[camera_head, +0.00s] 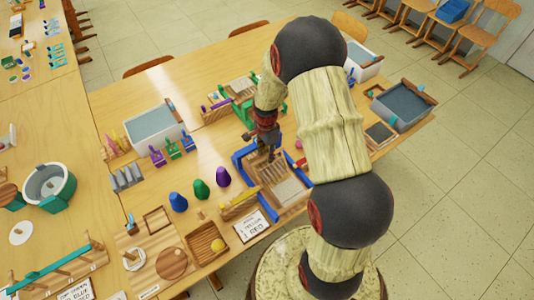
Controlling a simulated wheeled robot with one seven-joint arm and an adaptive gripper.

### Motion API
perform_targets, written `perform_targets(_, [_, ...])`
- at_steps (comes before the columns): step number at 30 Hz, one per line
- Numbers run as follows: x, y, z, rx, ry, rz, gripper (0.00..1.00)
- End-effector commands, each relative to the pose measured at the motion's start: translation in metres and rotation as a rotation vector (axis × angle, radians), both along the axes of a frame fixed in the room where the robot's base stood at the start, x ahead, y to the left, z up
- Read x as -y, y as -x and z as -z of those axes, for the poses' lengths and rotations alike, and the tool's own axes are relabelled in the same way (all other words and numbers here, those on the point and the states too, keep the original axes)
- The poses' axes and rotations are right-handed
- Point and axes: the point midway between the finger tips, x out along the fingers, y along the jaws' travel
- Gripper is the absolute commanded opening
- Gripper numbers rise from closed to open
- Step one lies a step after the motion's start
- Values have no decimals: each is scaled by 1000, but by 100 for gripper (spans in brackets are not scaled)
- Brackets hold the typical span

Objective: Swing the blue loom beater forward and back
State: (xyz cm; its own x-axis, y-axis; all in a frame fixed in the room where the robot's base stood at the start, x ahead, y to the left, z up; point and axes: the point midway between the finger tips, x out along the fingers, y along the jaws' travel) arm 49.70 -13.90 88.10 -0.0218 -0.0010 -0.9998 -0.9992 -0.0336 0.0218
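The blue loom (284,192) stands on the wooden table near the picture's middle, with a wooden frame and pale threads. Blue parts (240,158) show at its back left, and another blue piece shows at its right side. Which of these is the beater I cannot tell for sure. My gripper (266,152) points down at the back of the loom, close to the blue parts at the left. Whether it touches them is not clear. Its fingers are small and dark here, so their opening cannot be made out. My arm hides some of the table at the right.
A green loom (242,90) stands behind. A grey-blue water tub (154,125) is at the left, and another tub (403,105) at the right. A sign card (252,225) lies in front.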

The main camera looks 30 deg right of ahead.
Motion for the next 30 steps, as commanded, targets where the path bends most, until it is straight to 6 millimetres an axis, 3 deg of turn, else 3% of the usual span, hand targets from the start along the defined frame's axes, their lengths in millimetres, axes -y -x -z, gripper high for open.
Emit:
perform_targets(4, [0, 0, 0, 0, 0, 0, 30])
perform_targets(20, [0, 0, 0, 0, 0, 0, 0])
perform_targets(30, [0, 0, 0, 0, 0, 0, 0])
